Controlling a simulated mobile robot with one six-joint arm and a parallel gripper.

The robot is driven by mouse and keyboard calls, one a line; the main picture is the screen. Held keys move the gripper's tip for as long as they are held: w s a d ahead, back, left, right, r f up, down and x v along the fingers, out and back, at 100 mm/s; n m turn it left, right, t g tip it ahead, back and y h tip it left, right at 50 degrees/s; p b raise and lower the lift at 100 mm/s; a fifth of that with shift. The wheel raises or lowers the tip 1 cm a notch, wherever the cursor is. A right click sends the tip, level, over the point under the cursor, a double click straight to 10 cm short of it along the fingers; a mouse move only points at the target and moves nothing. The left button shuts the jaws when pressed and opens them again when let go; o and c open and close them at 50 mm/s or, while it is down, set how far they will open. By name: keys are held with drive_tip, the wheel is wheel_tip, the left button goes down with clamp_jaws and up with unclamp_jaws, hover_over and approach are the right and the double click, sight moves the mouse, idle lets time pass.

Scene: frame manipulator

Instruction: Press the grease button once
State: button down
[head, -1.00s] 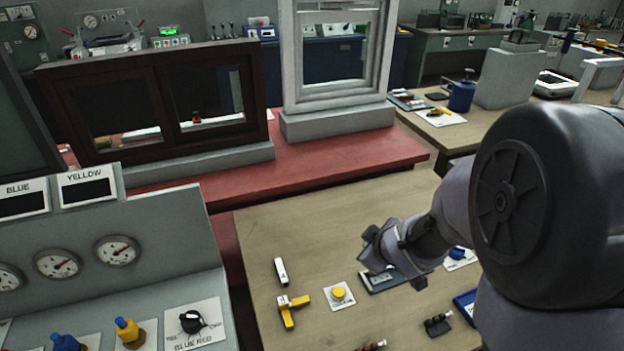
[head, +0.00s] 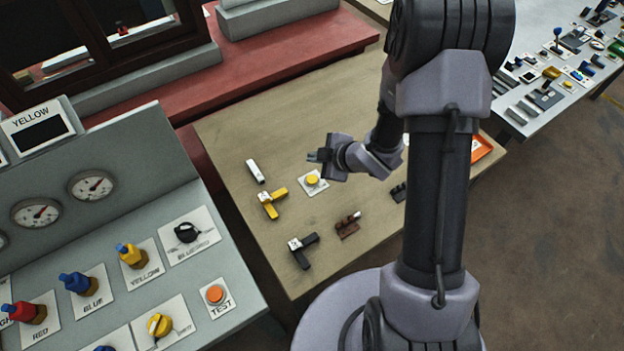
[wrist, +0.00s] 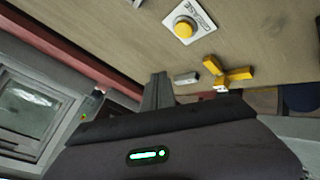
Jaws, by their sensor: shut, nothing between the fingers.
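The grease button is a round yellow button (head: 312,180) on a white square plate, lying on the wooden table in the head view. In the wrist view the yellow button (wrist: 184,29) shows near the top, with small lettering on its plate that looks like GREASE. My gripper (head: 314,156) is shut and empty, just above the button's plate in the head picture. Its fingers (wrist: 158,88) also show in the wrist view, below the button in that picture and apart from it. The exact height over the table is hard to tell.
A yellow-handled valve (head: 270,202), a white switch (head: 256,171), a black-handled valve (head: 303,250) and a brown part (head: 347,225) lie nearby on the table. A grey console (head: 125,205) with knobs and gauges stands at left. Bare wood lies behind the button.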

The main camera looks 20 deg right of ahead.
sight(314, 181)
wheel_tip(314, 181, down, 7)
drive_tip(key=b, duration=0.5)
drive_tip(key=shift+f, duration=0.1)
idle(1.6)
drive_tip(key=shift+f+b, duration=0.4)
drive_tip(key=shift+b, duration=0.25)
drive_tip(key=shift+f+b, duration=0.45)
idle(0.5)
drive_tip(key=shift+r+p, duration=0.6)
drive_tip(key=shift+r, duration=0.3)
wheel_tip(314, 181, up, 5)
drive_tip(key=p, duration=0.4)
drive_tip(key=shift+r, duration=0.1)
